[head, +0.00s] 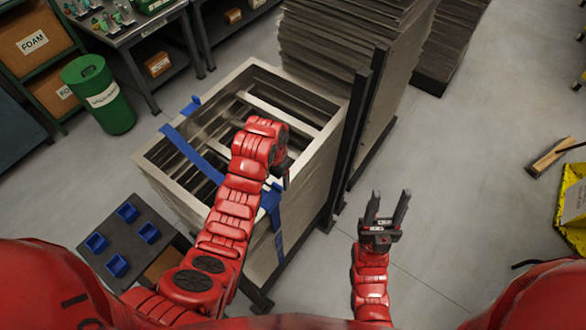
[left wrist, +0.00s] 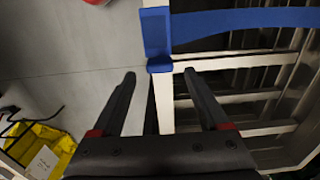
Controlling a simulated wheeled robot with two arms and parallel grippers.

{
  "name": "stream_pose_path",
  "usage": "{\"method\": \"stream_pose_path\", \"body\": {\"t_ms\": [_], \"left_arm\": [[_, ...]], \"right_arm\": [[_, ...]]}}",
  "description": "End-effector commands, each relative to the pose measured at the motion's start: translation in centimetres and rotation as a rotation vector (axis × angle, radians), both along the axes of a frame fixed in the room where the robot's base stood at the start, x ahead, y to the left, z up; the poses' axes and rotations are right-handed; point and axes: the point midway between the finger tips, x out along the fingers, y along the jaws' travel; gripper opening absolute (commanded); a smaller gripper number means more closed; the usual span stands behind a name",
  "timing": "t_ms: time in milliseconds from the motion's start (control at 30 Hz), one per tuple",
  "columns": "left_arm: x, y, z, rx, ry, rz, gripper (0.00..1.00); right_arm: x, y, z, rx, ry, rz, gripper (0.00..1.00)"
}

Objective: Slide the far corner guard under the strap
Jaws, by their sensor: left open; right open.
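A blue strap (head: 195,155) runs across the open top of the pale crate (head: 158,168) and down its near right side. One small blue corner guard (head: 190,105) sits on the crate's far left rim, a little apart from the strap. Another blue guard (head: 270,196) is at the strap on the near right rim. The left wrist view shows a blue guard (left wrist: 156,36) on the rim beside the strap (left wrist: 240,20). My left gripper (head: 284,172) is open above that right rim, its fingers (left wrist: 160,76) either side of the rim. My right gripper (head: 390,205) is open and empty.
Tall stacks of grey sheets (head: 345,45) and dark posts (head: 365,110) stand behind and right of the crate. A dark cart with blue bins (head: 148,232) is at the front left. Clear floor (head: 450,190) lies to the right, with a yellow container (head: 572,205) beyond.

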Motion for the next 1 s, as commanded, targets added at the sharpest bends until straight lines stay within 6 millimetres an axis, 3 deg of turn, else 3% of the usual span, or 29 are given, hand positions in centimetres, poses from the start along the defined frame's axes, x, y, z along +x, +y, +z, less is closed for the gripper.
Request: {"method": "stream_pose_path", "body": {"t_ms": [567,1000], "left_arm": [[0.0,0.0,1.2,0.004,0.001,-0.006,0.78],[0.0,-0.1,4.8,0.002,-0.001,-0.003,0.78]], "right_arm": [[0.0,0.0,-0.1,0.000,0.000,0.000,0.50],[0.0,0.0,0.4,0.000,0.000,0.000,0.50]]}}
